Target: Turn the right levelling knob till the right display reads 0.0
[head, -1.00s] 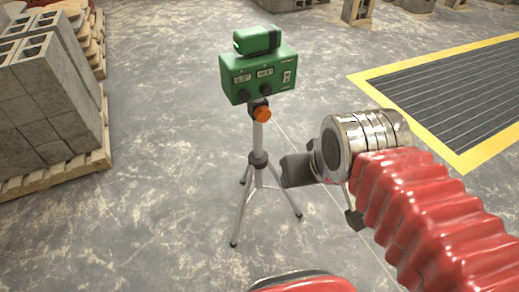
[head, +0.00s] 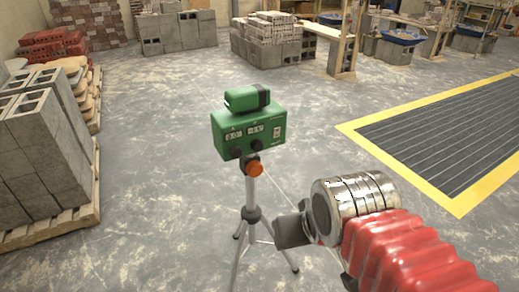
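A green levelling instrument (head: 248,130) stands on a grey tripod (head: 252,214) at the centre of the head view. Its front has two small displays. The left display (head: 233,135) seems to read 0.0; the right display (head: 256,130) seems to show a negative number, too small to read surely. Below them are two dark knobs, the left knob (head: 236,153) and the right levelling knob (head: 255,146). My gripper (head: 293,231) is right of the tripod and lower than the knobs, apart from them. Its fingers are mostly hidden, so its opening is unclear.
An orange knob (head: 255,169) sits under the instrument. Grey blocks on a pallet (head: 50,228) stand at the left. A yellow-edged grating (head: 440,140) lies at the right. Block stacks and benches stand at the back. The floor around the tripod is otherwise clear.

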